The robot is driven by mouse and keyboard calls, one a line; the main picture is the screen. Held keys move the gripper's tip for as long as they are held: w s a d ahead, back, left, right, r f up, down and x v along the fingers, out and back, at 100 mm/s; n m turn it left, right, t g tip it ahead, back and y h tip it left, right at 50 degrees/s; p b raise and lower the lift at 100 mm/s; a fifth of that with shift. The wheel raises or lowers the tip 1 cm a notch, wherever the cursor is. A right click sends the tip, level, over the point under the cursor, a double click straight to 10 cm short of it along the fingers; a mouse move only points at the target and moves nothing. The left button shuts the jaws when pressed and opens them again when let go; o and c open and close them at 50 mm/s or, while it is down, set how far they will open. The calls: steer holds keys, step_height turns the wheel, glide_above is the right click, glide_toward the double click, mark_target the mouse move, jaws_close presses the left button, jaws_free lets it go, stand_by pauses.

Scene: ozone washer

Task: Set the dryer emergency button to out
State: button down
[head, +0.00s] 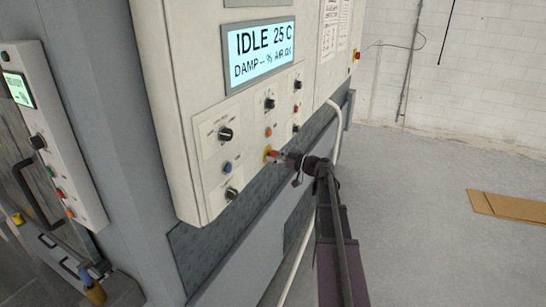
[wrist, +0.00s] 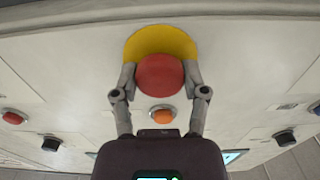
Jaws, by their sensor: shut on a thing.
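The dryer emergency button is a red mushroom cap (wrist: 160,75) on a yellow round base (wrist: 160,42), set in the white control panel (head: 178,100). In the head view the button (head: 268,153) sits low on the panel, partly covered by my gripper (head: 277,155). In the wrist view my gripper (wrist: 160,78) has one finger on each side of the red cap, and the fingers are shut on it. The fingertips reach the edge of the yellow base. Whether the button is in or out cannot be told.
The panel display (head: 261,53) reads IDLE 25 C. Black knobs (head: 225,134), a blue button (head: 227,168) and an orange button (wrist: 162,114) lie close around. A second panel (head: 55,140) stands at the left. Cardboard (head: 510,206) lies on open floor at the right.

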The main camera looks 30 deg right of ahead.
steer(key=shift+c, duration=0.4)
jaws_free()
steer(key=shift+s+d, duration=0.1)
steer(key=shift+s+d, duration=0.1)
steer(key=shift+s, duration=0.05)
steer(key=v, duration=1.1)
steer(key=shift+s+d, duration=0.25)
steer(key=shift+a, duration=0.1)
